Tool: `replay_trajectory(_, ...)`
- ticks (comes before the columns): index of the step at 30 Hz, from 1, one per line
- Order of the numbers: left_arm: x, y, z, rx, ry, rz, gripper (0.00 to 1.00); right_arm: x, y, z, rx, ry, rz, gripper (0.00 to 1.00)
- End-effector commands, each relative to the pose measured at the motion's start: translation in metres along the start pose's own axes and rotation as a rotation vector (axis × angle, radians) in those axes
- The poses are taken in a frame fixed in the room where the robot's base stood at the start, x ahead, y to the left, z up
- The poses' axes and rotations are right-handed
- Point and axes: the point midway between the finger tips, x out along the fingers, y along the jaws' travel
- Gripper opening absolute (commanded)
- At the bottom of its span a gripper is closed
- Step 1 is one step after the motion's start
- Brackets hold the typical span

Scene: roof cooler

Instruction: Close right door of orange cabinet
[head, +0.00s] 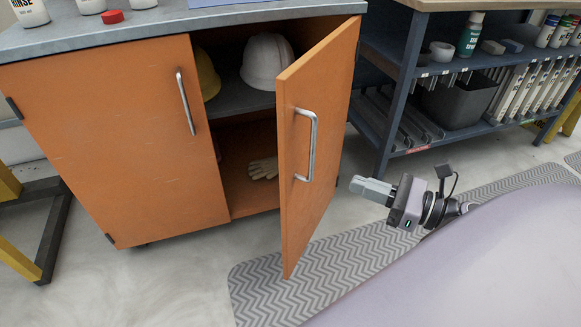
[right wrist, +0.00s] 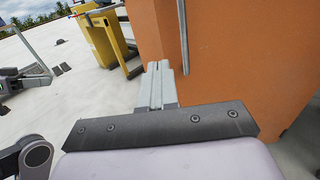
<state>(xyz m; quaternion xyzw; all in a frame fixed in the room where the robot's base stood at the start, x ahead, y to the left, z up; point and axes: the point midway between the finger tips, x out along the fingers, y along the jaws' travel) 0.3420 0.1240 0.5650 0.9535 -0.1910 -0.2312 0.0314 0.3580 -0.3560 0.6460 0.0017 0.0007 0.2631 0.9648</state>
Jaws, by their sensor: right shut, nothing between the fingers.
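The orange cabinet (head: 110,140) stands at the left of the head view. Its right door (head: 307,180) is ajar and swung out toward me, with a metal bar handle (head: 310,145) on its outer face. Its left door is shut. My right gripper (head: 358,184) is shut and empty, a short way right of the open door. In the right wrist view, the shut fingers (right wrist: 156,75) point toward an orange panel (right wrist: 250,60) with a vertical metal bar (right wrist: 183,35) just right of the fingertips. I cannot tell whether they touch. My left gripper is not in the head view.
Inside the cabinet are a white hard hat (head: 266,62), a yellow hard hat (head: 207,75) and gloves (head: 263,168). A dark blue shelf unit (head: 402,85) stands at the right. A zigzag mat (head: 270,285) lies on the floor. Bottles stand on the cabinet top.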

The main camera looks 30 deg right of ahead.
Motion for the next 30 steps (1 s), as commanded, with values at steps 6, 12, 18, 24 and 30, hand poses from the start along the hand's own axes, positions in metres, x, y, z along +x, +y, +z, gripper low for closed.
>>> replay_trajectory(6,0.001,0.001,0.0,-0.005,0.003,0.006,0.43,0.023,0.0,0.001,-0.011,-0.001,0.006,0.0)
replay_trajectory(12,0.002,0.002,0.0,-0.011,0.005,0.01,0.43,0.058,0.0,0.001,-0.008,-0.002,0.004,0.0)
replay_trajectory(18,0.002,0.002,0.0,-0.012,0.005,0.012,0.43,0.09,0.0,0.002,-0.006,-0.002,0.003,0.0)
replay_trajectory(24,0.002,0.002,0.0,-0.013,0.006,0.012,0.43,0.117,0.0,0.002,-0.006,-0.001,0.002,0.0)
replay_trajectory(30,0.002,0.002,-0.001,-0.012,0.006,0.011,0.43,0.133,0.0,0.001,-0.004,0.0,0.001,0.0)
